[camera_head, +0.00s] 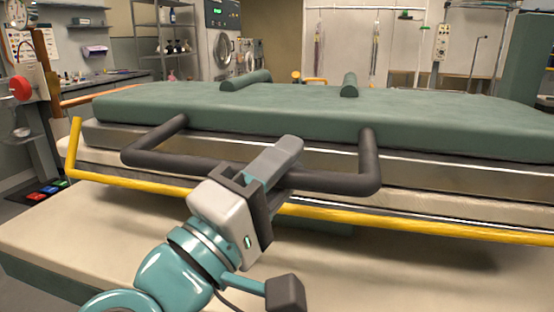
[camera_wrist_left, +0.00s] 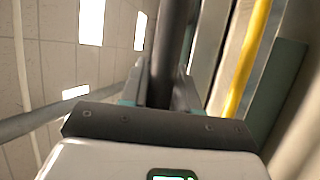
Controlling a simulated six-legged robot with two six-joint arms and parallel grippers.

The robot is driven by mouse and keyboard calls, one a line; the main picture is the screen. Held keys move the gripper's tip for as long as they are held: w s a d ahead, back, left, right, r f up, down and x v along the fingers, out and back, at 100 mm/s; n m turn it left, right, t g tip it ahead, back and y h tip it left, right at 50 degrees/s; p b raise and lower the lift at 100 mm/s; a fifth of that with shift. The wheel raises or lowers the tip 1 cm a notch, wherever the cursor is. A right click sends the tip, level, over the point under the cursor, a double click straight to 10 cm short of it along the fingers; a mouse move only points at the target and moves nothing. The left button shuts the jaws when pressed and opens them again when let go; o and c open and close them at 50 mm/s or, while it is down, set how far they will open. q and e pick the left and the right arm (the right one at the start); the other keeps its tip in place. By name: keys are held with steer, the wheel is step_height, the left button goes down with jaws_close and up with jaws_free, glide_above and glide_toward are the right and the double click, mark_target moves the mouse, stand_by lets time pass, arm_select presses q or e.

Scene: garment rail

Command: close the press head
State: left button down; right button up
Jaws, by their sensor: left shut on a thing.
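The press head (camera_head: 330,112), a long green padded slab with a metal plate beneath, spans the head view. It lies low over the pale lower bed (camera_head: 90,152); I cannot tell whether they touch all along. A dark U-shaped handle (camera_head: 345,184) sticks out from its front. My left gripper (camera_head: 272,166) is shut on the handle's crossbar near its middle. In the left wrist view the dark handle bar (camera_wrist_left: 176,45) runs between the fingers (camera_wrist_left: 160,88). My right gripper is not in view.
A yellow bar (camera_head: 400,222) runs along the press front, just below the handle, and shows in the left wrist view (camera_wrist_left: 248,60). A pale surface (camera_head: 420,265) lies below it. Shelves (camera_head: 168,40) and a wall machine (camera_head: 222,45) stand behind.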

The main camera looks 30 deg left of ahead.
arm_select(q)
steer(key=c, duration=1.1)
jaws_free()
steer(key=shift+o, duration=0.9)
steer(key=shift+s, duration=0.25)
steer(key=shift+w, duration=0.15)
steer(key=shift+s+a, duration=0.1)
steer(key=shift+s, duration=0.35)
steer(key=p+v, duration=0.1)
steer(key=v, duration=1)
steer(key=shift+f, duration=0.15)
